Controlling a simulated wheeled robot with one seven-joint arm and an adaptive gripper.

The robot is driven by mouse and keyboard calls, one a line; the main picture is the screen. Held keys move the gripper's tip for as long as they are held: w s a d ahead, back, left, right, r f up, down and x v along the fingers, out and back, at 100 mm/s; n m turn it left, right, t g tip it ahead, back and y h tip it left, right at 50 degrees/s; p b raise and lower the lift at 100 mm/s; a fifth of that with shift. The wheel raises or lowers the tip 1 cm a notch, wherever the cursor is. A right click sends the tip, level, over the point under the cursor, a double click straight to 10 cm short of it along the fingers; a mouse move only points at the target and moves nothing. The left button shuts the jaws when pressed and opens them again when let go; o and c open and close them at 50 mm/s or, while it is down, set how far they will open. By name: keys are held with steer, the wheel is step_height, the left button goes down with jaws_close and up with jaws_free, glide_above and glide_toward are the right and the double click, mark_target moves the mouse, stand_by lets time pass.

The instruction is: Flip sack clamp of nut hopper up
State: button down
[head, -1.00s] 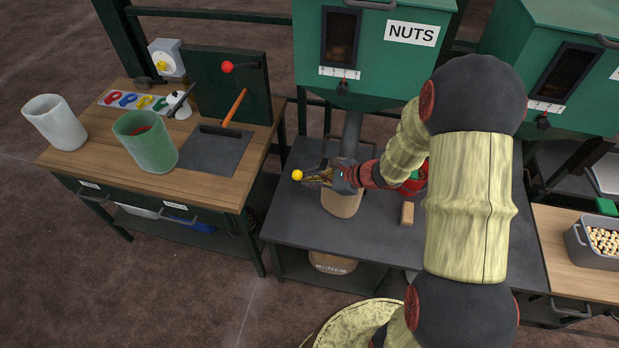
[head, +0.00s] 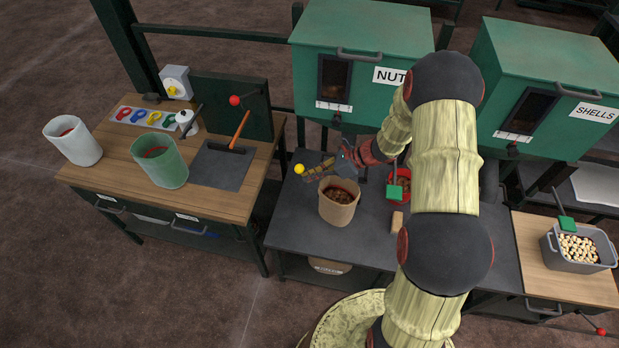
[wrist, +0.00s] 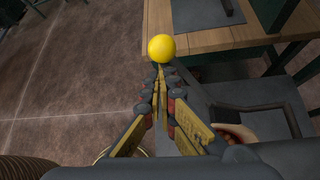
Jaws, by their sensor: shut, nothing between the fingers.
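The nut hopper (head: 358,82) is a green box with a NUTS label and a small window, at the top middle of the head view. A yellow ball knob (head: 299,169), seemingly the sack clamp's handle, is left of the hopper's underside. The knob is large in the wrist view (wrist: 161,48). My gripper (head: 309,171) is shut and empty, its fingertips right at the knob; I cannot tell whether they touch. A brown paper sack (head: 338,212), open at the top with brown nuts inside, is below my gripper. The rest of the clamp is mostly hidden.
A dark table (head: 290,225) lies below. A red container (head: 403,187) with a green scoop and a wooden block (head: 397,222) are right of the sack. A wooden bench (head: 215,203) with green (head: 165,165) and white (head: 75,147) tubs is at left. The shells hopper (head: 540,85) is at right.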

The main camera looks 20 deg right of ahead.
steer(key=shift+w+d+r+p, duration=0.15)
steer(key=shift+w+r+p, duration=0.15)
steer(key=shift+r, duration=0.2)
steer(key=shift+w+d+r+p, duration=0.1)
steer(key=shift+w+r+p, duration=0.15)
steer(key=shift+r, duration=0.2)
steer(key=shift+w+d+r, duration=0.1)
steer(key=shift+w+r, duration=0.15)
step_height(320, 180, down, 4)
steer(key=s+f+b, duration=0.1)
steer(key=s+b, duration=0.1)
steer(key=b, duration=0.1)
steer(key=p+v, duration=0.1)
steer(key=v, duration=0.9)
steer(key=shift+d, duration=0.4)
steer(key=shift+w, duration=0.1)
